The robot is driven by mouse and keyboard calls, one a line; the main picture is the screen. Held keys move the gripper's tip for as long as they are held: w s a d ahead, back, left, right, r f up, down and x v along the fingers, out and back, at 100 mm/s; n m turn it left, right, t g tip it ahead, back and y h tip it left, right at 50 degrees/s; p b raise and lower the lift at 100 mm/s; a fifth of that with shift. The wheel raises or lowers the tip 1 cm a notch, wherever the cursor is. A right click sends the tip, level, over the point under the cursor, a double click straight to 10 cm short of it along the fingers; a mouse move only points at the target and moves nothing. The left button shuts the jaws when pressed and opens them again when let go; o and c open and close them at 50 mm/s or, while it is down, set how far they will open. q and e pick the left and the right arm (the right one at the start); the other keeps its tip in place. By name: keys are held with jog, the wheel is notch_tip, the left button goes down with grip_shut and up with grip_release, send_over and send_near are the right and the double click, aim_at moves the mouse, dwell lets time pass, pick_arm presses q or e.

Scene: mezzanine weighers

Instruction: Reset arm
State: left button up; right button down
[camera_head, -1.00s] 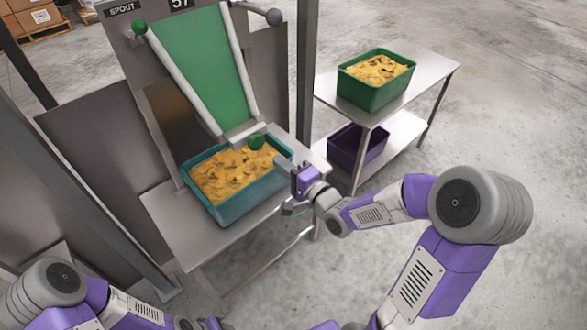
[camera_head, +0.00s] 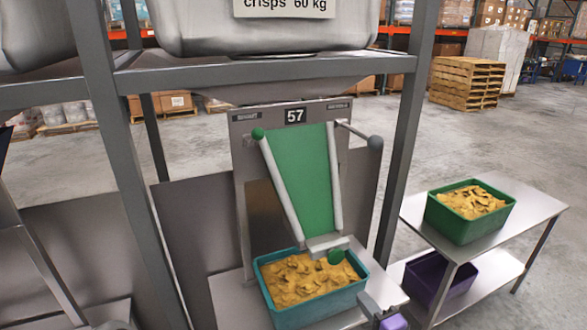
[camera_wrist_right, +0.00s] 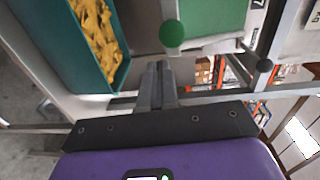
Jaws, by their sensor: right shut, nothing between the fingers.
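My right gripper (camera_head: 374,306) shows at the bottom edge of the head view, just beside the right side of the teal tub (camera_head: 322,308). In the right wrist view its two grey fingers (camera_wrist_right: 157,85) are together and empty. The tub is full of yellow crisps (camera_head: 306,278) and stands under the green chute (camera_head: 305,180) of spout 57. It also shows at the upper left of the wrist view (camera_wrist_right: 128,70). A green ball knob (camera_wrist_right: 171,37) is just beyond the fingertips there. Most of my right arm is out of the head view. My left gripper is not in view.
A green tub of crisps (camera_head: 436,214) stands on the steel side table (camera_head: 537,206) at right, with a purple tub (camera_head: 467,283) on its lower shelf. Grey posts (camera_head: 405,135) frame the spout. Open concrete floor lies behind the side table.

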jog(key=s+a+f+n+g+p, duration=0.1)
jog(key=a+f+n+g, duration=0.15)
jog(key=f, duration=0.45)
jog(key=s+a+f+n+g, duration=0.1)
jog(key=s+f+g, duration=0.15)
jog(key=f, duration=0.45)
jog(key=a+f+n+g+p, duration=0.1)
jog(key=a+f+g, duration=0.15)
jog(key=f, duration=0.45)
jog(key=s+a+f+n+g, duration=0.2)
jog(key=s+f+n+g, duration=0.1)
jog(key=s+f, duration=0.3)
jog(key=s+a+f+n+g, duration=0.3)
jog(key=s+f+n+g, duration=0.1)
jog(key=s, duration=0.5)
jog(key=shift+s+a+f+g+h+p, duration=0.3)
jog(key=shift+f+g+h+p, duration=0.15)
jog(key=shift+f+g, duration=0.45)
